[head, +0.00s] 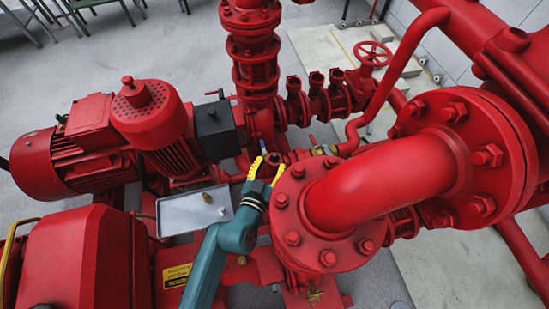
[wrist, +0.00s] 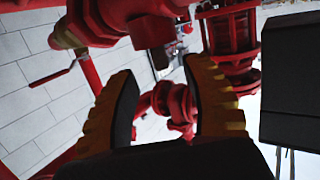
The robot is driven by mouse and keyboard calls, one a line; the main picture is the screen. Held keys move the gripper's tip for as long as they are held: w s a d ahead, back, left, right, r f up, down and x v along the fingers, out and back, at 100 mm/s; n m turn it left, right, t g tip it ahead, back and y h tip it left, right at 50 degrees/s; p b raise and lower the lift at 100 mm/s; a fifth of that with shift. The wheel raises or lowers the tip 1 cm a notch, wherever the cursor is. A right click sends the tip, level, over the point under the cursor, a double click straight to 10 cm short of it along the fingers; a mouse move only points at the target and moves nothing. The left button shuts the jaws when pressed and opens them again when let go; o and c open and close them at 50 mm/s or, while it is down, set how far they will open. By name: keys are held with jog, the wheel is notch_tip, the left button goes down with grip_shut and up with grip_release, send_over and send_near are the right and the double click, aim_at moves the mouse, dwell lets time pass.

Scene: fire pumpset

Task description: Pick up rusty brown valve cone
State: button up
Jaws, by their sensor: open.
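My gripper (head: 267,170) has yellow fingertips and is spread open among the red pipework, left of the big flanged elbow. In the wrist view its fingers (wrist: 160,72) stand apart with nothing held between them. A dull reddish-brown part (head: 272,159) shows just by the fingertips in the head view; I cannot tell whether it is the valve cone. In the wrist view red fittings (wrist: 176,108) show beyond the gap between the fingers. No rusty brown cone stands out clearly in either view.
A pale metal tray (head: 178,217) with a small brass-coloured piece (head: 207,198) lies left of my arm. The large red flanged elbow (head: 385,180) is close on the right. A red motor (head: 95,145) and a black box (head: 215,130) stand at left. A red handwheel (head: 373,54) is behind.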

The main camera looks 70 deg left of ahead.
aim_at(274, 157)
jog(key=x, duration=0.4)
jog(key=shift+a+r, duration=0.1)
jog(key=shift+a, duration=0.05)
jog(key=shift+c, duration=0.4)
grip_shut()
